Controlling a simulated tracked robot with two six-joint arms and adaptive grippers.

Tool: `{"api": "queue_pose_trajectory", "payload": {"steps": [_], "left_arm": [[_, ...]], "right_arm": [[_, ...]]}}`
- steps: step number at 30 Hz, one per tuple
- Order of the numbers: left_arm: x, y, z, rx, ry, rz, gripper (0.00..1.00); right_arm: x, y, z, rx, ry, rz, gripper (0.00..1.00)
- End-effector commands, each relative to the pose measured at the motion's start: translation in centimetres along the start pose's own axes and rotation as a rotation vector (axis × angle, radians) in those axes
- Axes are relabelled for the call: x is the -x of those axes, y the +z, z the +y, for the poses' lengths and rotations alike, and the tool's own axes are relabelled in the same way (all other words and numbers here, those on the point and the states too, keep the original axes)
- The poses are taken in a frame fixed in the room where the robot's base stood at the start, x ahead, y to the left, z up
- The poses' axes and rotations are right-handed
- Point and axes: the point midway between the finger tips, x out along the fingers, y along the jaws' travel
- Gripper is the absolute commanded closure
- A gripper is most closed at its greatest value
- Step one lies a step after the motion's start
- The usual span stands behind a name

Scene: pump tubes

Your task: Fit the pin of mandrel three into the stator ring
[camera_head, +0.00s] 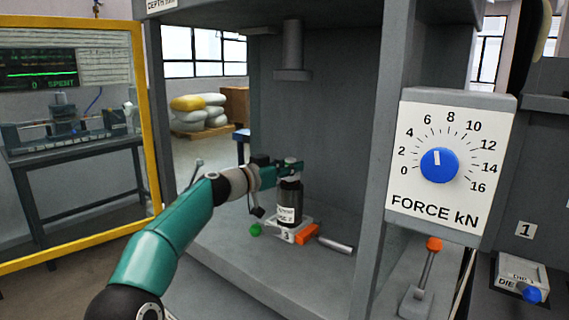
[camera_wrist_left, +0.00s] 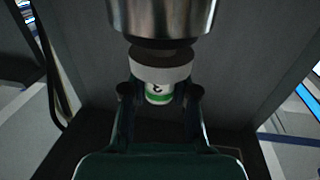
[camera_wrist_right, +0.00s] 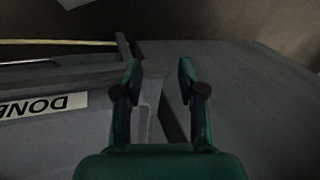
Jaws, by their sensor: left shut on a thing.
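My left gripper (camera_head: 290,166) is shut on mandrel three, inside the press frame. In the left wrist view, mandrel three (camera_wrist_left: 158,91) is white with a green band and a 3, with a wide grey collar beside a metal cylinder. The pin's fit is hidden. My right gripper (camera_wrist_right: 158,80) is open and empty, in the right wrist view only.
The press ram (camera_head: 293,73) hangs above the cylinder. A force dial (camera_head: 440,164) and a grey post stand right. A yellow-framed screen (camera_head: 139,110) stands left.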

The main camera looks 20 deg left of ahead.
Motion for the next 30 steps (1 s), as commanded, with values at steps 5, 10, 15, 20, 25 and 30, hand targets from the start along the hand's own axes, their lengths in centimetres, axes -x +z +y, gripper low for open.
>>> {"api": "queue_pose_trajectory", "payload": {"steps": [5,10,15,20,25,30], "left_arm": [[0.0,0.1,0.0,0.0,0.0,0.004,1.0],[0.0,0.0,0.0,0.0,0.0,0.004,1.0],[0.0,0.2,0.0,0.0,0.0,0.004,1.0],[0.0,0.5,0.0,0.0,0.0,0.004,1.0],[0.0,0.8,0.0,0.0,0.0,0.004,1.0],[0.0,1.2,0.0,0.0,0.0,0.003,1.0]], "right_arm": [[-0.8,0.2,0.4,-0.008,0.001,-0.009,0.6],[-0.8,0.2,0.4,-0.008,0.0,-0.009,0.6],[-1.0,0.2,0.4,-0.008,0.0,-0.009,0.6],[-1.3,0.2,0.6,-0.008,0.0,-0.008,0.6],[-1.7,0.2,0.7,-0.008,0.0,-0.008,0.6],[-2.1,0.2,0.8,-0.008,0.0,-0.007,0.6]]}}
